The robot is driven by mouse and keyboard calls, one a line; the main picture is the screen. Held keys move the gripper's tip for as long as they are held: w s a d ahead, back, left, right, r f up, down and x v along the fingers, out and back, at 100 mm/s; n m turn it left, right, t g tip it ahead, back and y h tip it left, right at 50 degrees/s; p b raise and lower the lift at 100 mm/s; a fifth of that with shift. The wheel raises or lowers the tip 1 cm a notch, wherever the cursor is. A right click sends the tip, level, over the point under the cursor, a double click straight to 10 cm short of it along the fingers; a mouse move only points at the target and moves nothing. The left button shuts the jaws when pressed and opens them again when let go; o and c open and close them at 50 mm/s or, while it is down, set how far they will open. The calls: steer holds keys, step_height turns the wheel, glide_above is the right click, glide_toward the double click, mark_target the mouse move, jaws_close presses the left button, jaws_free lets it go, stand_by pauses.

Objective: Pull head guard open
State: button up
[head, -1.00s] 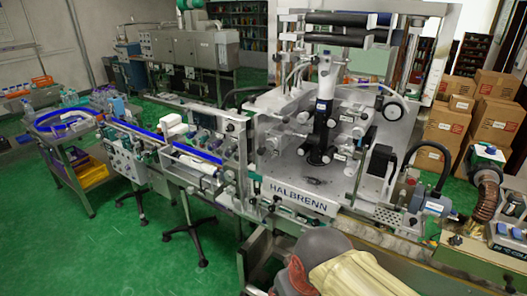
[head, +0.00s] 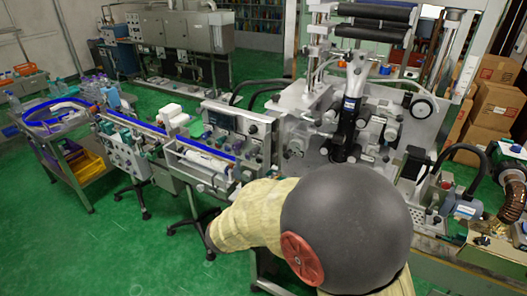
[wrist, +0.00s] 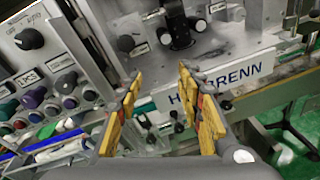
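The sleeve applicator machine (head: 300,98) stands at centre right in the head view, with a pale face, knobs and a dark vertical head column (head: 347,125). I cannot make out a clear guard panel or its handle for certain. My arm covers the machine's lower front in the head view and hides my gripper there. In the wrist view my gripper (wrist: 160,76) is open, its yellow-padded fingers apart with nothing seen between them. Beyond the fingertips are the lettered front plate (wrist: 232,82) and a black fitting (wrist: 180,30) on the pale machine face.
A control panel (wrist: 45,75) with coloured knobs is close on the left in the wrist view. A blue-edged conveyor (head: 140,125) runs left from the machine. Cardboard boxes (head: 490,100) stand at the right. Green floor (head: 110,240) is open at the front left.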

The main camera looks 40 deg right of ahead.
mark_target(286, 156)
steer(key=w+r+n+t+h, duration=0.1)
steer(key=w+r+n+t, duration=0.1)
steer(key=w+r, duration=0.15)
steer(key=x, duration=0.6)
steer(key=shift+d+r, duration=0.3)
steer(key=shift+d, duration=0.1)
steer(key=c, duration=0.3)
jaws_close()
stand_by(0.4)
